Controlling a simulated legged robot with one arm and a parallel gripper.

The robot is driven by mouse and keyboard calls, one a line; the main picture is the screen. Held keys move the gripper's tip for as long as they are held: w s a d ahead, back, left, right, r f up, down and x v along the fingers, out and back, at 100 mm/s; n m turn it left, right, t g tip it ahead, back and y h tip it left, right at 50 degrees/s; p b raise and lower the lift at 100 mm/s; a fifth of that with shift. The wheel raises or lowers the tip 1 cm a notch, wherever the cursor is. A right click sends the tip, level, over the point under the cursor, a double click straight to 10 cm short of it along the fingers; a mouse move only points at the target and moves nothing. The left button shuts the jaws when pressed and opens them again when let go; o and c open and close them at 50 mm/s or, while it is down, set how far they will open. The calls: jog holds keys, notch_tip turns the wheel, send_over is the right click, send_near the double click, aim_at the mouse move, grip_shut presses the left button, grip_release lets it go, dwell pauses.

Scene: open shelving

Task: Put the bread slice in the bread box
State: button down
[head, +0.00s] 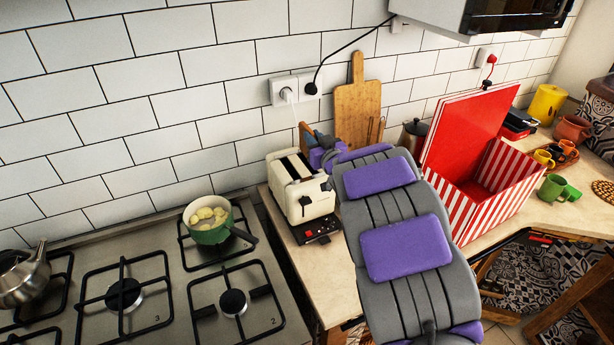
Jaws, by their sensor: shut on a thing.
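The bread box (488,213) is a red-and-white striped box on the counter at the right. Its red lid (462,128) stands open, and the red inside shows. My arm reaches up across the middle, and my gripper (314,143) is at its far end, behind the cream toaster (302,190) and left of the bread box. The gripper is shut on a small brown thing (305,132), which looks like the bread slice. Most of it is hidden by the gripper, so its shape and tilt cannot be told. The toaster slots look empty.
A wooden cutting board (358,105) leans on the tiled wall behind my arm. A dark-lidded jar (413,135) stands beside the open lid. A green pot (209,222) sits on the hob at left. Green mugs (553,187) stand right of the box. A microwave (490,14) hangs above.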

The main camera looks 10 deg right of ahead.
jog(key=shift+w+f, duration=0.15)
jog(key=shift+w, duration=1.4)
jog(key=shift+d+f+b, duration=0.1)
jog(key=shift+f+b, duration=1)
jog(key=shift+f, duration=3.65)
jog(key=shift+f, duration=0.25)
jog(key=c, duration=1.1)
grip_release()
jog(key=shift+b, duration=0.4)
